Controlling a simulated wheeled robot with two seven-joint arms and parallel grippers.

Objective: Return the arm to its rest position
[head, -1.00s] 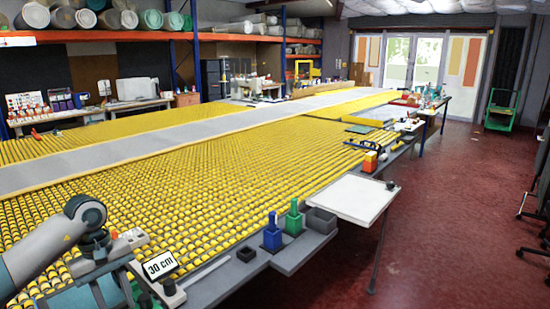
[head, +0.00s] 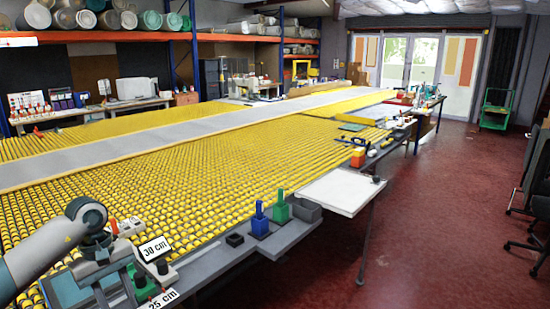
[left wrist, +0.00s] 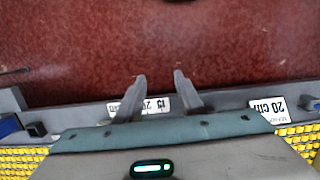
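My left arm (head: 60,238) comes in at the lower left of the head view, bent over the near edge of the roller table. Its fingertips cannot be made out there. In the left wrist view my left gripper (left wrist: 158,86) has its two fingers apart, with nothing between them. The fingers are over the grey table ledge (left wrist: 230,98) and point towards the red floor (left wrist: 220,40). My right gripper is in neither view.
The table of yellow rollers (head: 200,155) fills the left and middle. Blue (head: 259,220) and green (head: 281,207) holders and a white side board (head: 340,192) line its near edge.

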